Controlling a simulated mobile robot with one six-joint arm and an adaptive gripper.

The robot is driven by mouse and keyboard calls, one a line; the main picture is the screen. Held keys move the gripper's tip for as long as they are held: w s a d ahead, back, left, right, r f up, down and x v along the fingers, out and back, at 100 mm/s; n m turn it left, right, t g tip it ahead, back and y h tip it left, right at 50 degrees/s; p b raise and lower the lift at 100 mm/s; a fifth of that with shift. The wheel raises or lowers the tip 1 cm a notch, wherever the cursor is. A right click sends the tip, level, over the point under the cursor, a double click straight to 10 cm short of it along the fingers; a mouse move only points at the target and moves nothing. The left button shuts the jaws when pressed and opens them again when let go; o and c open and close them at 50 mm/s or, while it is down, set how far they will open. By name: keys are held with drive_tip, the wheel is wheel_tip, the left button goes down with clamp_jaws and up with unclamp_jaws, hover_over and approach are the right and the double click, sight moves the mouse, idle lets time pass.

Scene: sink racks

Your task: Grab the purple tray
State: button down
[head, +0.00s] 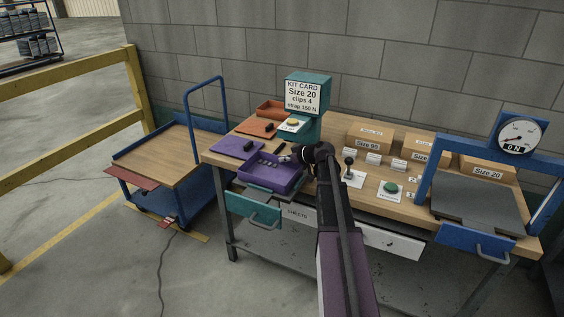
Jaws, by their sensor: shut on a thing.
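The purple tray (268,181) is near the left front edge of the workbench, with a few small grey pieces inside. My gripper (299,157) reaches in from the right and is shut on the tray's right rear side. My dark wrist partly hides that corner and the fingertips. The tray looks about level. I cannot tell whether it rests on the bench or is slightly above it.
A teal kit-card post (306,92) stands behind. A teal drawer (252,208) sits below. A blue cart (165,160) stands left, its top bare.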

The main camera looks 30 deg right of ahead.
drive_tip(key=shift+w+r+p, duration=0.1)
drive_tip(key=shift+r+p, duration=1.45)
drive_tip(key=shift+r, duration=0.15)
drive_tip(key=s+a+r+p, duration=0.1)
drive_tip(key=s+a, duration=0.1)
drive_tip(key=s, duration=1.4)
drive_tip(key=shift+a+r, duration=0.15)
drive_tip(key=shift+a, duration=0.05)
drive_tip(key=shift+r+p, duration=0.1)
drive_tip(key=shift+p, duration=0.2)
